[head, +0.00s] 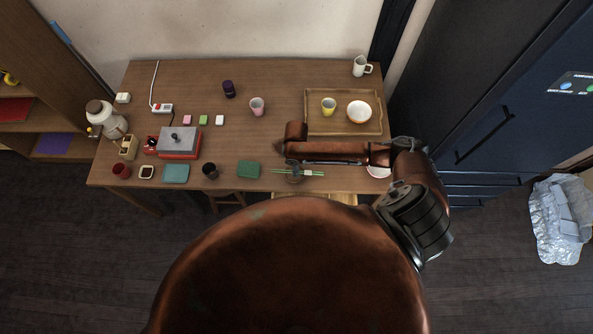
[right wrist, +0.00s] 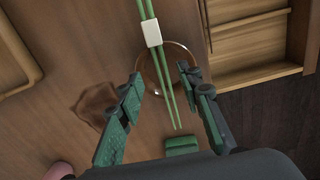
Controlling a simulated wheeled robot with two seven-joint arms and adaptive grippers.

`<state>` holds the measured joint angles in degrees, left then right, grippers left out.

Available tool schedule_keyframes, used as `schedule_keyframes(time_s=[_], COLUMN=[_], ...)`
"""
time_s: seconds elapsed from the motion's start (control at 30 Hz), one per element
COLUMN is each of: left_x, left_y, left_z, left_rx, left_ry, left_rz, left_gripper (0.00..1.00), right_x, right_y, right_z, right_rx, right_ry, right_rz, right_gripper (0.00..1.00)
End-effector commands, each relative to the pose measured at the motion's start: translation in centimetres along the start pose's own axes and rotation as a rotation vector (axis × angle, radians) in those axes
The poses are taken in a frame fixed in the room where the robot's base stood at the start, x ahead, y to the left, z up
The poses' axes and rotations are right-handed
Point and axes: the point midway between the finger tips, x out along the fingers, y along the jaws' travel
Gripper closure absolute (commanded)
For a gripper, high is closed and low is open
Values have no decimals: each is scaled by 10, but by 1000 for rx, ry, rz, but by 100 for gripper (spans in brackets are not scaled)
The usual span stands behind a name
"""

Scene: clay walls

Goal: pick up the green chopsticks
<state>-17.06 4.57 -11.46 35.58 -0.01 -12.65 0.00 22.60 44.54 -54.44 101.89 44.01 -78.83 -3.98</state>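The green chopsticks (head: 316,174) lie near the front edge of the wooden table, with a small white block (head: 308,173) at their middle. In the right wrist view the chopsticks (right wrist: 171,98) run lengthwise, crossing the white block (right wrist: 151,33) and a round rimmed thing (right wrist: 188,52). My left gripper is not in view.
A green block (head: 248,169) lies just left of the right gripper, with a dark cup (head: 210,171) beyond it. A wooden tray (head: 343,125) holds a yellow cup (head: 328,107) and a bowl (head: 359,112) behind my right arm. A pink cup (head: 257,107) stands mid-table.

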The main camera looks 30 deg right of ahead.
Motion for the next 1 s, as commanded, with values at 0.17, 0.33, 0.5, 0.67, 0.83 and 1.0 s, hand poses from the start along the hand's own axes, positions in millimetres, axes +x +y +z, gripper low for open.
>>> schedule_keyframes(time_s=[0.17, 0.33, 0.5, 0.67, 0.83, 1.0], left_x=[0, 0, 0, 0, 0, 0], left_y=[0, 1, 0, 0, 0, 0], left_z=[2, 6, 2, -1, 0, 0], left_rx=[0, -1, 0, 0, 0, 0], left_ry=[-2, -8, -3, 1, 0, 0], left_rz=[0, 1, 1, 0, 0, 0], left_gripper=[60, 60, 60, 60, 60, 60], right_x=[18, 19, 19, 19, 19, 19], right_y=[0, 0, 0, 0, 0, 0], right_z=[2, 2, 2, 2, 2, 2], right_rx=[2, 2, 2, 2, 2, 2], right_ry=[-1, -1, -1, -1, -1, -1], right_rz=[0, 1, 1, 1, 1, 1], right_gripper=[67, 67, 73, 84, 96, 99])
